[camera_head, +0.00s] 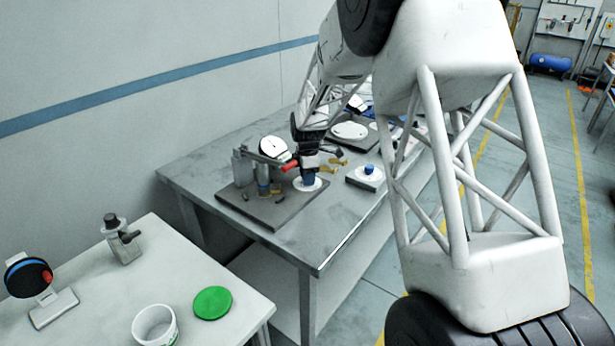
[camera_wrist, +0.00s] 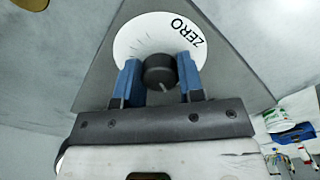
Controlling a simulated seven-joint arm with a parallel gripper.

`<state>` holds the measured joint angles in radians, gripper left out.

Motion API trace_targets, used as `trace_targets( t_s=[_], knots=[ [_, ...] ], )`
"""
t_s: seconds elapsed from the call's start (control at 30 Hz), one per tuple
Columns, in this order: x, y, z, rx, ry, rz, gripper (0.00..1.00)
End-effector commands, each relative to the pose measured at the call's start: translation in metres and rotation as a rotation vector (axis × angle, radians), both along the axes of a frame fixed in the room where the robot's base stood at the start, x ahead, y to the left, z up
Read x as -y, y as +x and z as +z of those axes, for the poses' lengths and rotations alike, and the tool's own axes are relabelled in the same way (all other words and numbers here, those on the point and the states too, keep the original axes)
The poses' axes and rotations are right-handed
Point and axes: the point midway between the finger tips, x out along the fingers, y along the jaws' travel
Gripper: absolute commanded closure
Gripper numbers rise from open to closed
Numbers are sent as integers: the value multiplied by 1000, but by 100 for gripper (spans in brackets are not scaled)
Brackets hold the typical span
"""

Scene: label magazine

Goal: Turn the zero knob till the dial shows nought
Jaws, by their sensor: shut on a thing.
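The zero knob (camera_wrist: 160,68) is a black round knob with a pale mark on its rim, in the middle of a white disc (camera_wrist: 133,36) lettered ZERO in the wrist view. My gripper (camera_wrist: 159,76) has its two blue fingers on either side of the knob, shut on it. In the head view my gripper (camera_head: 309,179) points down over the white disc, and the knob is hidden by the fingers. The white round dial (camera_head: 273,149) stands tilted to the left of my gripper; its dark hand is too small to read.
A block with a blue knob on a white disc (camera_head: 368,171) lies right of the gripper. A larger white disc (camera_head: 349,130) lies behind. The nearer table holds a white tub (camera_head: 155,327), a green disc (camera_head: 212,303) and a grey fixture (camera_head: 122,246).

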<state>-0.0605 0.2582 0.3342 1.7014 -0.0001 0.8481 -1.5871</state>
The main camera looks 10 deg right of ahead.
Motion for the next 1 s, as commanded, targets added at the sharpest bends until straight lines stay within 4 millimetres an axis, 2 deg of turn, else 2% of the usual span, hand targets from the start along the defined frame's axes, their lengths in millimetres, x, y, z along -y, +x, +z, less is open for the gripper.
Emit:
trace_targets(
  t_s=[0.17, 0.2, 0.33, 0.73, 1.0],
  knots=[
    [0, 1, 1, 2, 0, 0, 88],
    [0, 1, 1, 2, 0, 0, 58],
    [0, 0, 1, 2, 0, -1, 39],
    [0, 0, 4, 1, 0, -1, 39],
    [0, 0, 28, 3, 0, -1, 39]
  ],
)
